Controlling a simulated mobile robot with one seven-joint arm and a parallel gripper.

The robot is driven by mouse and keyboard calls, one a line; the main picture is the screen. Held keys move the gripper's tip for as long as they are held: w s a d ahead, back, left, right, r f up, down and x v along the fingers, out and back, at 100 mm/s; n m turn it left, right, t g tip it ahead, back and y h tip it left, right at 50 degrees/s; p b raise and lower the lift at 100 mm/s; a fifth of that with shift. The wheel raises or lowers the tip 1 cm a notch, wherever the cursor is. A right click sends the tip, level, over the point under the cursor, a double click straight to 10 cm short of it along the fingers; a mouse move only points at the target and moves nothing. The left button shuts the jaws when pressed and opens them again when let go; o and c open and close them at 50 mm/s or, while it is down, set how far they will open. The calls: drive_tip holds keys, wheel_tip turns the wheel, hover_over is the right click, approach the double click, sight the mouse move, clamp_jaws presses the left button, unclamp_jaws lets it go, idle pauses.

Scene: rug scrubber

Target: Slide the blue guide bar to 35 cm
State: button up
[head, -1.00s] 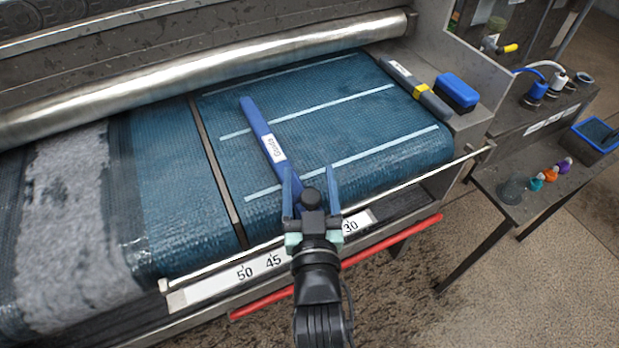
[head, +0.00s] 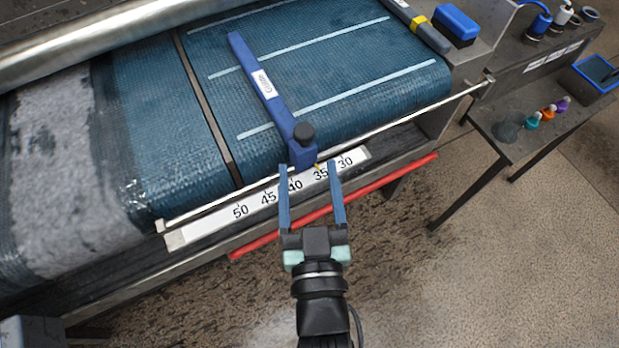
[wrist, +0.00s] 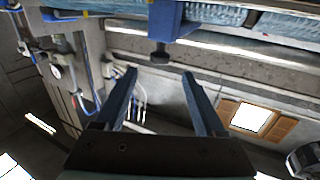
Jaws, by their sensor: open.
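The blue guide bar (head: 252,66) lies across the wet blue rug, with a white label and a black knob (head: 303,132) at its front end.
A steel rail (head: 400,121) runs along the rug's front edge, with a red bar (head: 395,178) below. A steel roller (head: 120,42) spans the back. A blue block (head: 457,25) and a side table (head: 490,170) with small bottles are at right. Floor in front is clear.

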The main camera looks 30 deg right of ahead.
drive_tip(key=shift+s+a, duration=0.25)
drive_tip(key=shift+s, duration=0.4)
drive_tip(key=w+a+r+n+t+y+p, duration=0.1)
drive_tip(key=w+a+r+t+p, duration=0.3)
drive_tip(key=r, duration=1.2)
drive_tip(key=w+d+r+n+t+y+p, duration=0.1)
drive_tip(key=w+r+t+p, duration=0.35)
drive_tip(key=r, duration=1.05)
drive_tip(key=s+a+r+n+t+y+p, duration=0.1)
drive_tip(key=a+r, duration=0.3)
drive_tip(key=r, duration=1)
drive_tip(key=s+a+r+n+t+y+p, duration=0.1)
drive_tip(key=s+a+r+y+p, duration=0.1)
drive_tip(key=r, duration=1.2)
drive_tip(key=shift+s+a+y, duration=0.4)
drive_tip(key=shift+a+y, duration=0.3)
drive_tip(key=shift+a, duration=0.2)
